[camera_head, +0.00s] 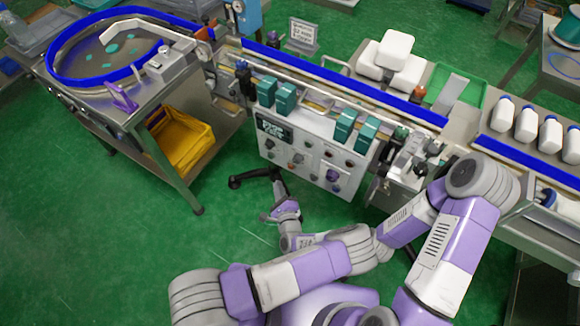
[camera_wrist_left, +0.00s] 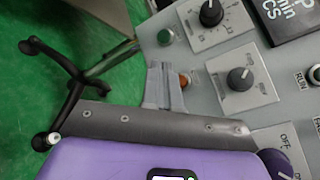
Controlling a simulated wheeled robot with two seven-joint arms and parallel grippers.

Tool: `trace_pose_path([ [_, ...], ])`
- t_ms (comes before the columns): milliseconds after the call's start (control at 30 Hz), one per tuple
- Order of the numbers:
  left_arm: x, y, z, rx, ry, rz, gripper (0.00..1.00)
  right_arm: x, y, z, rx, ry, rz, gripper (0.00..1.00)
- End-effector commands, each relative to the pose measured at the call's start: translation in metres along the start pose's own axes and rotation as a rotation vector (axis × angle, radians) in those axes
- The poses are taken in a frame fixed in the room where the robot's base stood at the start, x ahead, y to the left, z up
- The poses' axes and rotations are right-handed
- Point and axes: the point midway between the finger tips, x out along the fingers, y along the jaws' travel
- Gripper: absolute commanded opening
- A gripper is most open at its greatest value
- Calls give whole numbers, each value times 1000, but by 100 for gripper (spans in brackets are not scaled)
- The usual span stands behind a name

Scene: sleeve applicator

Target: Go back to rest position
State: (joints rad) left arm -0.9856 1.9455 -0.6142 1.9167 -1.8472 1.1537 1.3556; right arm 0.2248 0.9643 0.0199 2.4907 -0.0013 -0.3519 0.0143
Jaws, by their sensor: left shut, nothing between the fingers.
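My left gripper (camera_head: 278,213) is low in front of the sleeve applicator's control panel (camera_head: 309,154) in the head view. Its fingers are shut and hold nothing. In the left wrist view the closed fingers (camera_wrist_left: 163,86) show in front of the panel's left edge, near an orange button (camera_wrist_left: 184,80) and black dials (camera_wrist_left: 240,79). I cannot tell whether they touch the panel. My left arm is folded low at the bottom centre of the head view. My right arm is bent up at the right, and its gripper is not visible.
A steel table (camera_head: 155,140) with a blue-rimmed ring and a yellow bin (camera_head: 181,139) stands at the left. A conveyor with blue rails (camera_head: 345,80) and white bottles (camera_head: 526,124) runs to the right. A black stand leg (camera_head: 250,178) is close to my left gripper. Green floor (camera_head: 90,240) is free at the left.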

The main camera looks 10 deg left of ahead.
Motion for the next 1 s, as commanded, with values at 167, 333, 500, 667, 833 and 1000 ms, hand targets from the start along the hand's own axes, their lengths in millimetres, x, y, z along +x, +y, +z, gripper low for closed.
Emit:
trace_pose_path([
  [167,0,0,0,0,0,0,0,0,0,0,0,0,0,0],
  [333,0,0,0,0,0,0,0,0,0,0,0,0,0,0],
  [500,0,0,0,0,0,0,0,0,0,0,0,0,0,0],
  [667,0,0,0,0,0,0,0,0,0,0,0,0,0,0],
  [833,1,19,15,-12,-52,97,0,0,0,0,0,0,0,0],
  [1000,-24,99,71,-84,-253,520,0,-3,-1,0,0,0,0,0],
])
